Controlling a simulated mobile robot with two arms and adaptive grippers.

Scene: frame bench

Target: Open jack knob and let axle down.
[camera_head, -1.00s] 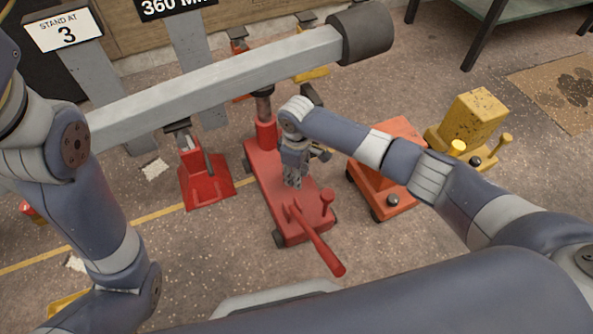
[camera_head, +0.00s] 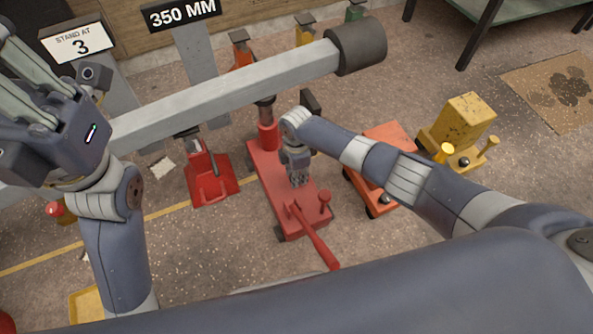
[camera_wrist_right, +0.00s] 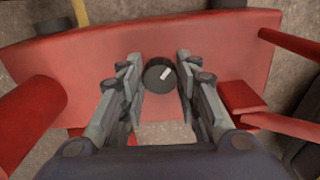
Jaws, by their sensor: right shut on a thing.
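The red floor jack (camera_head: 268,180) stands under the grey axle beam (camera_head: 225,95), its post (camera_head: 268,132) up against the beam. My right gripper (camera_head: 298,182) points down at the jack body. In the right wrist view its fingers (camera_wrist_right: 160,78) are shut on the black round knob (camera_wrist_right: 158,76), which has a white mark. A red axle stand (camera_head: 210,178) is below the beam, left of the jack; I cannot tell if its top touches. A sign reads 350 MM (camera_head: 182,13). My left gripper (camera_head: 35,75) is raised at upper left, its fingertips not clearly shown.
A "STAND AT 3" sign (camera_head: 78,43) is at the upper left. The jack's red handle (camera_head: 318,240) sticks out toward me. An orange jack (camera_head: 377,180) and a yellow one (camera_head: 462,130) stand at right. A green-topped table (camera_head: 520,15) is at the back right.

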